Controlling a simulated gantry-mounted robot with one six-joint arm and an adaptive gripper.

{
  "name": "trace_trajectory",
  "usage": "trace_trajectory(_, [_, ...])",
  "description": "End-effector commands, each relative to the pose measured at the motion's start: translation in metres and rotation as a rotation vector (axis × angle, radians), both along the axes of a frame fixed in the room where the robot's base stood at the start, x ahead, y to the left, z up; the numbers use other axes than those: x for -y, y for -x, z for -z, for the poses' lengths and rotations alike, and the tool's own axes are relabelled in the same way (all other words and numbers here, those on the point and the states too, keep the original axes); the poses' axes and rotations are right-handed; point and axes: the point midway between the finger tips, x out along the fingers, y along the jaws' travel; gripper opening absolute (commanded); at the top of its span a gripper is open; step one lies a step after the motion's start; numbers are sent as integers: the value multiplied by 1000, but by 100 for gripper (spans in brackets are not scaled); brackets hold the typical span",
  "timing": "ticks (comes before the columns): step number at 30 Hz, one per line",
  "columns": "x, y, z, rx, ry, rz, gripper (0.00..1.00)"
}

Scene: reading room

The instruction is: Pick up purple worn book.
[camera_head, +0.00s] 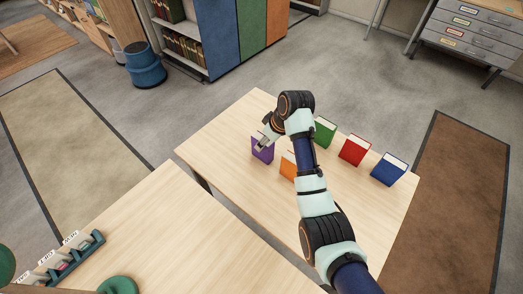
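The purple book (262,150) stands upright near the left end of the far wooden table. My gripper (262,143) is at the top of the purple book, and its fingers overlap the book's upper edge in this view. The fingers are too small to tell whether they are open or shut, or whether they touch the book. Wear on the cover is too small to make out. Part of the book's top is hidden by my gripper.
An orange book (288,165), partly behind my arm, a green book (325,132), a red book (354,150) and a blue book (389,170) stand on the same table (225,140). The nearer table (170,235) holds a teal card tray (68,262). The far table's left end is clear.

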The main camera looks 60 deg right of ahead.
Motion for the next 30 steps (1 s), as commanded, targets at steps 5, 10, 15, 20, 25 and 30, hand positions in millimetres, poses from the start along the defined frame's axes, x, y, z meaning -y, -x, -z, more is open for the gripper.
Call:
trace_trajectory(5, [1,-5,24,-1,-1,0,66])
trace_trajectory(10, [3,-13,47,-1,-1,0,66])
trace_trajectory(15, [4,-15,49,0,0,0,66])
trace_trajectory(20, [4,-15,49,0,1,0,56])
trace_trajectory(25, [4,-15,49,0,1,0,27])
trace_trajectory(30, [4,-15,49,0,1,0,0])
